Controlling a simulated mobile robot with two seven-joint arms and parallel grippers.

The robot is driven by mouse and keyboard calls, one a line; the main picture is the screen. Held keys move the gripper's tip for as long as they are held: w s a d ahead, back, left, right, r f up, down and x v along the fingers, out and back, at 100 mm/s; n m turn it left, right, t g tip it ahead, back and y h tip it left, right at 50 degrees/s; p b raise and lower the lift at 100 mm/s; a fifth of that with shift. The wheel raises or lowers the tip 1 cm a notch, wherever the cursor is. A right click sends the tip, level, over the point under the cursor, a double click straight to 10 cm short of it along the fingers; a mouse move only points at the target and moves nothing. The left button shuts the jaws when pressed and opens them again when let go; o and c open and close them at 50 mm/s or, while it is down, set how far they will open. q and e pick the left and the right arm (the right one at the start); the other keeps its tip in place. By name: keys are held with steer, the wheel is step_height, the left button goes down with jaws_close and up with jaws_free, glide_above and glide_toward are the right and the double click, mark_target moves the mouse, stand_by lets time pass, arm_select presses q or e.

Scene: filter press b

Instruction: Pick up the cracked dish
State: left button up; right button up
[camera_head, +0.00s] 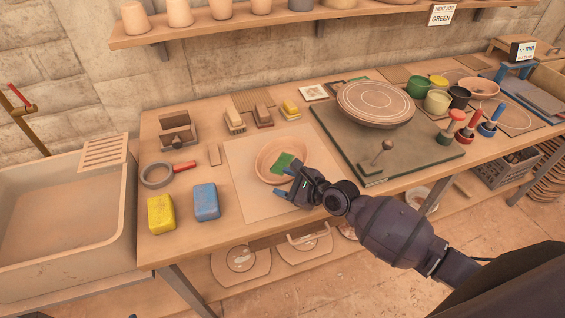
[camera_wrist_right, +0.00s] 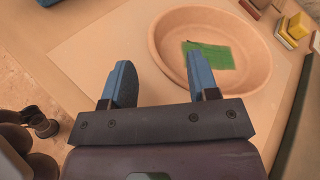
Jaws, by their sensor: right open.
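A round terracotta dish (camera_head: 270,171) stands on a pale square mat (camera_head: 246,202) on the workbench, and it shows large in the right wrist view (camera_wrist_right: 167,42). A green patch (camera_head: 284,162) lies inside it, with a dark line along its upper edge in the wrist view (camera_wrist_right: 208,58). I cannot tell whether that line is a crack. My right gripper (camera_head: 285,182) is at the dish's near right side. In the wrist view its blue fingers (camera_wrist_right: 162,85) are apart and empty, with the right finger close to the dish's rim. My left gripper is not in view.
A yellow block (camera_head: 161,214) and a blue block (camera_head: 206,202) stand left of the mat. A banding wheel (camera_head: 375,103) is on a dark board to the right. A sink (camera_head: 60,215) adjoins the bench's left end.

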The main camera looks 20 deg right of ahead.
mark_target(261, 176)
steer(key=shift+x, duration=2.35)
steer(key=shift+d+f, duration=0.1)
steer(key=shift+d, duration=0.05)
jaws_close()
